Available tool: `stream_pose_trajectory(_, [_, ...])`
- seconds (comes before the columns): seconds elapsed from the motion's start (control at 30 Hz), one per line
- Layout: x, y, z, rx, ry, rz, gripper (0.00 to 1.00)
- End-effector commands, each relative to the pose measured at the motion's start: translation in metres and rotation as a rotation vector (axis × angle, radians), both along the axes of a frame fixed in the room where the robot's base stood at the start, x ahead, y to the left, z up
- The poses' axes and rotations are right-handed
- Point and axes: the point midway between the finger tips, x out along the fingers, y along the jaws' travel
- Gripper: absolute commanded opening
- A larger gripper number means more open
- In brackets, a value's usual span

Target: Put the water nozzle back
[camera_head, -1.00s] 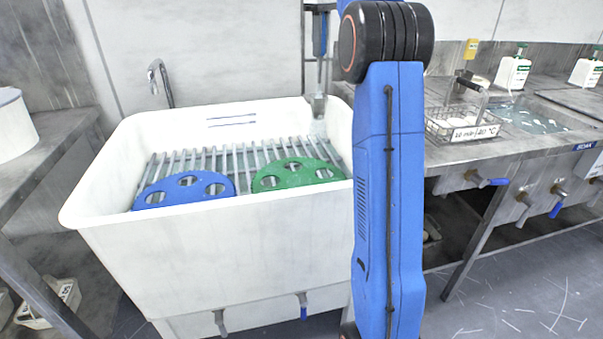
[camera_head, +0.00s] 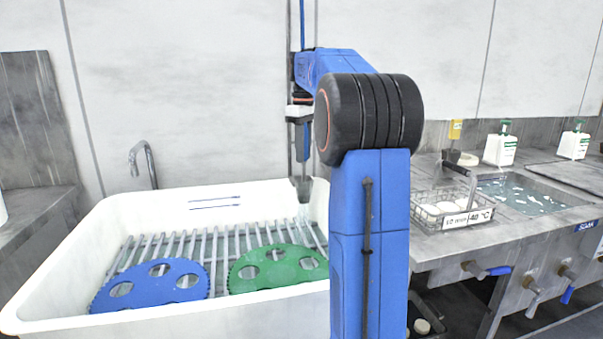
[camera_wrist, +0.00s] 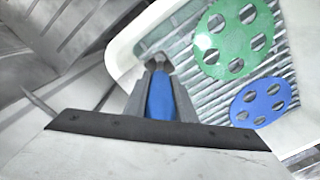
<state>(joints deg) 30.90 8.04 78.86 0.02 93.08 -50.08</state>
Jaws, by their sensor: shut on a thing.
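The blue water nozzle (camera_wrist: 160,98) is between the two grey fingers of my gripper (camera_wrist: 160,92) in the wrist view, with a grey metal tip beyond it. My gripper (camera_head: 302,138) is shut on it. In the head view the gripper points down above the back right corner of the white sink (camera_head: 90,225), partly behind my arm. A grey metal piece (camera_head: 303,188) stands at that corner below the gripper; I cannot tell whether the nozzle touches it.
A blue disc (camera_head: 150,291) and a green disc (camera_head: 262,272) with holes lie on the sink's rack. A curved tap (camera_head: 142,158) stands behind the sink. Right of my arm are a wire basket (camera_head: 428,221), a water bath (camera_head: 535,199) and white bottles (camera_head: 500,149).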

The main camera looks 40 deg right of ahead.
Motion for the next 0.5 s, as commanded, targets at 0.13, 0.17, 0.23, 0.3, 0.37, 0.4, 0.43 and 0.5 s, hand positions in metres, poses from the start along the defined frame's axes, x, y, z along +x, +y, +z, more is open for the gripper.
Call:
stream_pose_trajectory(0.13, [0.000, 0.000, -0.010, 0.000, 0.000, 0.000, 0.01])
stream_pose_trajectory(0.17, [0.000, 0.000, -0.012, 0.000, 0.000, 0.000, 0.01])
stream_pose_trajectory(0.23, [0.000, 0.000, -0.016, 0.000, 0.000, 0.000, 0.01])
stream_pose_trajectory(0.3, [0.000, 0.000, -0.024, 0.001, 0.001, 0.001, 0.01])
stream_pose_trajectory(0.37, [0.000, 0.000, -0.032, 0.001, 0.001, 0.001, 0.01])
stream_pose_trajectory(0.4, [0.000, 0.000, -0.038, 0.001, 0.003, 0.001, 0.01])
stream_pose_trajectory(0.43, [0.000, 0.000, -0.042, 0.001, 0.003, 0.001, 0.01])
stream_pose_trajectory(0.5, [0.000, 0.000, -0.049, 0.001, 0.001, 0.001, 0.01])
